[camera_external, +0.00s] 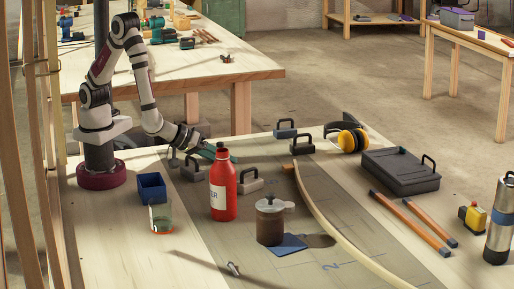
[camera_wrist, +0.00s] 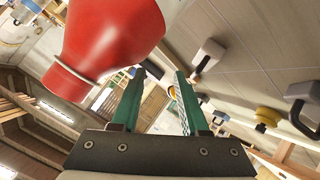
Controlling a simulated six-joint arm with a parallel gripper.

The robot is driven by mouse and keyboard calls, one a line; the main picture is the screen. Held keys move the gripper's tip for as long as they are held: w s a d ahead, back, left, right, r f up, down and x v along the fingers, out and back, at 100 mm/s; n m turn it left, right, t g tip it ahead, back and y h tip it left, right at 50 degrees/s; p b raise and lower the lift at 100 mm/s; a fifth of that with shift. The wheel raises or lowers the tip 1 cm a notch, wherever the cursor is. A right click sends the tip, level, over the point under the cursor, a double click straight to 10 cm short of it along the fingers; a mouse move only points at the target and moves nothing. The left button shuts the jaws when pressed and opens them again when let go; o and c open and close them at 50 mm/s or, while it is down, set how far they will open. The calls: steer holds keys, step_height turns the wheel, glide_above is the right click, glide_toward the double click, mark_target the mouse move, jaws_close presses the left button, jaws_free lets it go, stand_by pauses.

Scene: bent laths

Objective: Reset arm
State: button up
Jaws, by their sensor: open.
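My gripper (camera_external: 214,151) is low over the near workbench, just behind the upper part of a red bottle (camera_external: 223,188). Its two green fingers stand apart with nothing between them in the wrist view (camera_wrist: 157,85). The red bottle looms large and close at the upper left of the wrist view (camera_wrist: 110,40). It stands upright in the outside view. I cannot tell whether the fingers touch it. A bent lath (camera_external: 325,212) curves along the bench to the right, clear of my gripper.
Handled weights (camera_external: 250,182) stand around my gripper. A blue box (camera_external: 152,186), a glass (camera_external: 160,216) and a brown lidded mug (camera_external: 269,222) stand near the bottle. Yellow ear defenders (camera_external: 349,139) and a dark case (camera_external: 400,172) lie farther right. Bare bench shows at front left.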

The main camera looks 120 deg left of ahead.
step_height(320, 180, up, 10)
steer(key=m+h, duration=0.4)
steer(key=h, duration=0.2)
steer(key=s+m+g, duration=0.8)
steer(key=s+m, duration=0.8)
steer(key=s, duration=1.3)
steer(key=shift+d+r+g, duration=0.2)
steer(key=shift+d+g, duration=0.1)
steer(key=shift+g, duration=0.1)
